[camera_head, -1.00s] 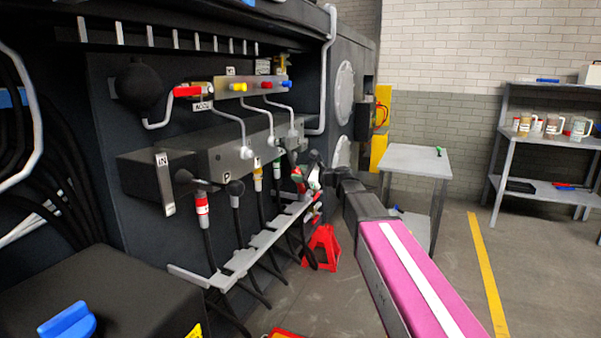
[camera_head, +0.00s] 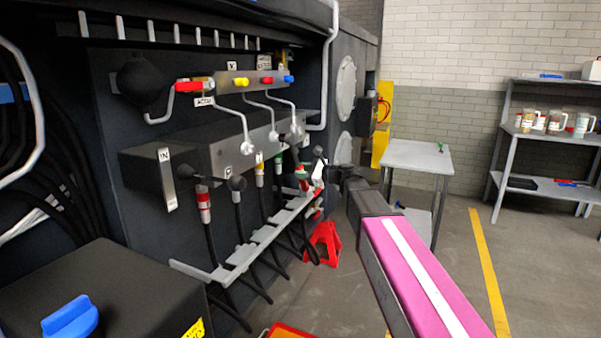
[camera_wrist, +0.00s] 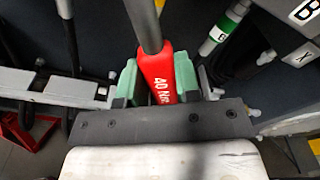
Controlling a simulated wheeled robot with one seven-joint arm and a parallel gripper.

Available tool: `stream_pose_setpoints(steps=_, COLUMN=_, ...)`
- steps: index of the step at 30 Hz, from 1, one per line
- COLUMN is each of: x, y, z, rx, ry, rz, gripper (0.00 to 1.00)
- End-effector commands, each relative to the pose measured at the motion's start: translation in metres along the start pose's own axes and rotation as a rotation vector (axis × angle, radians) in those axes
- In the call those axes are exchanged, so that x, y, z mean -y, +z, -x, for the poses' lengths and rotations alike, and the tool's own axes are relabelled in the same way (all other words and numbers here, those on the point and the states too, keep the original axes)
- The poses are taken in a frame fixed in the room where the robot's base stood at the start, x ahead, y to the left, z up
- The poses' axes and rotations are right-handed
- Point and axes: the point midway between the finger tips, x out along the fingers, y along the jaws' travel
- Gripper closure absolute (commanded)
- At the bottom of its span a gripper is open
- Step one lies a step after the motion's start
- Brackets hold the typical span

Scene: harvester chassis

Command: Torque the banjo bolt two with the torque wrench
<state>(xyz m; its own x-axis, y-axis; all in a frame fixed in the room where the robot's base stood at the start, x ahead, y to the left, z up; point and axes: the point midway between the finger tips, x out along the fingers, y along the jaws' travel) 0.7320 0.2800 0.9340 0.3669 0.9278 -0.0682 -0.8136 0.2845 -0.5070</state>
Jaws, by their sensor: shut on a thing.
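My gripper (camera_wrist: 157,82) has green fingers shut on the red handle of the torque wrench (camera_wrist: 158,70), marked "40 Nm". The wrench's grey shaft runs up out of the wrist view, so its head is hidden there. In the head view my gripper (camera_head: 302,178) is small, at the right end of the dark valve block (camera_head: 215,152), just above the hose rail. Silver banjo fittings with bent tubes sit on the block: left (camera_head: 247,148), middle (camera_head: 273,135) and right (camera_head: 295,128). I cannot tell which is banjo bolt two, or whether the wrench touches one.
Several hoses hang below the block, through the grey rail (camera_head: 240,258). The wrist view shows a green-banded hose fitting (camera_wrist: 228,22) right of the wrench. A red stand (camera_head: 322,243) is on the floor below. A grey table (camera_head: 418,155) stands behind my arm.

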Motion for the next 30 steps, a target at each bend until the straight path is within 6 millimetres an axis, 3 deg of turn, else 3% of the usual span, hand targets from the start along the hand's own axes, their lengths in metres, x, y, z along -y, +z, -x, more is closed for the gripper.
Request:
stream_pose_setpoints(steps=17, x=0.000, y=-0.001, z=0.021, rx=0.001, ry=-0.002, rz=0.000, gripper=1.00)
stream_pose_setpoints(steps=30, x=0.000, y=-0.004, z=0.064, rx=0.001, ry=-0.002, rz=-0.001, gripper=1.00)
